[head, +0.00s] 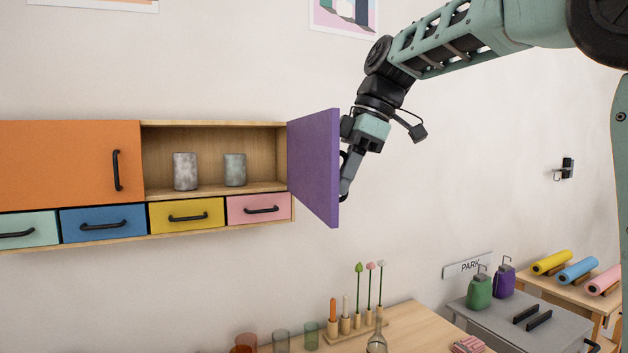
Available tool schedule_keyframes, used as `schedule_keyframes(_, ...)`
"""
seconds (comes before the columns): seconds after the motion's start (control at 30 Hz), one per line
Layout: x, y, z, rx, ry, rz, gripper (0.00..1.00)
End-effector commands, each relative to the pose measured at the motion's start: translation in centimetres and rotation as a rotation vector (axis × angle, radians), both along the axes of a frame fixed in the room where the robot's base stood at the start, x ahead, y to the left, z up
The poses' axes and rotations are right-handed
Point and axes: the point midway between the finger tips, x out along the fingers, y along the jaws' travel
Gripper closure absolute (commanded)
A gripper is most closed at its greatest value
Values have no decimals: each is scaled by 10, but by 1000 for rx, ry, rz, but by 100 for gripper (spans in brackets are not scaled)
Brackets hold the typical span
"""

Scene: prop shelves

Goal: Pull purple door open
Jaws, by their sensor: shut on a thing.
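The purple door (314,165) stands swung open on the right side of the wall cabinet, hinged at the cabinet's right edge. Its compartment (210,140) shows open, with two grey cups (185,171) inside. My gripper (345,182) is at the door's outer face, to the right of its free edge. It is shut on the door's handle, which is mostly hidden behind the fingers and the door panel.
An orange door (70,164) at the left is closed. Blue (102,223), yellow (186,214) and pink (259,207) drawers below are shut. A wooden table (408,318) with glasses and holders stands below.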

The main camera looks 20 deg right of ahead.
Motion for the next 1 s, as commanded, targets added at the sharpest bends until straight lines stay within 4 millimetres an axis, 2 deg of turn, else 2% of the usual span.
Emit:
schedule_keyframes(0.03,0,-13,1,0,1,30,100)
schedule_keyframes(0.2,0,-44,1,-2,0,118,100)
schedule_keyframes(0.4,3,-67,1,-2,0,117,100)
schedule_keyframes(0.6,5,-78,0,-4,-1,117,100)
schedule_keyframes(1.0,5,-79,0,-4,-1,116,100)
